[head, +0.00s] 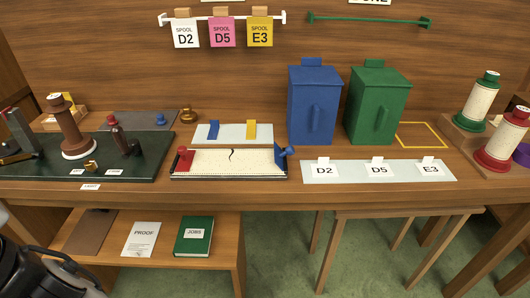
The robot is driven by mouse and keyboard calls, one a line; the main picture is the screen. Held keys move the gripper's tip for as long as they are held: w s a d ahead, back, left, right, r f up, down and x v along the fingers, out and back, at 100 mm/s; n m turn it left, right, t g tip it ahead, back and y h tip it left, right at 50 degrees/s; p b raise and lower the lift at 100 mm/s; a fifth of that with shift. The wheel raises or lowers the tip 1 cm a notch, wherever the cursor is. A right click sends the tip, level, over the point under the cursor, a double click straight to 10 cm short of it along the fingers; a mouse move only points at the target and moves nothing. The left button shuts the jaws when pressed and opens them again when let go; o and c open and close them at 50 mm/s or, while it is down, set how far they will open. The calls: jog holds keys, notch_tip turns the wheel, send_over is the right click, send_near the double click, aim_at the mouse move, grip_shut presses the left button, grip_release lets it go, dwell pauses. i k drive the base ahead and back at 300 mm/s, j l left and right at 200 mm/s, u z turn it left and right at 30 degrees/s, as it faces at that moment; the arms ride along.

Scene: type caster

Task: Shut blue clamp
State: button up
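The blue clamp (281,155) sits at the right end of a long shallow tray (228,177) on the bench. A blue knob or lever sticks out at its upper right; I cannot tell from its pose whether the clamp is open or shut. A red clamp-like piece (184,159) stands at the tray's left end. A pale strip with a dark crack-like line lies between them. Part of my black and grey arm shows at the lower left, well away from the clamp. My gripper's fingertips are not in view.
Blue (313,105) and green (376,106) bins stand behind and right of the tray. A pale card (233,139) with blue and yellow pieces lies behind it. A dark green board (140,168) with tools is at left. A label strip (350,172) lies at right.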

aim_at(290, 151)
jog(key=l+z, duration=0.15)
jog(key=l, duration=0.2)
jog(key=i+l+z, duration=0.1)
jog(key=l, duration=0.25)
jog(key=i+l+z, duration=0.15)
jog(key=l, duration=0.2)
jog(key=i+l+z, duration=0.1)
jog(key=l, duration=0.2)
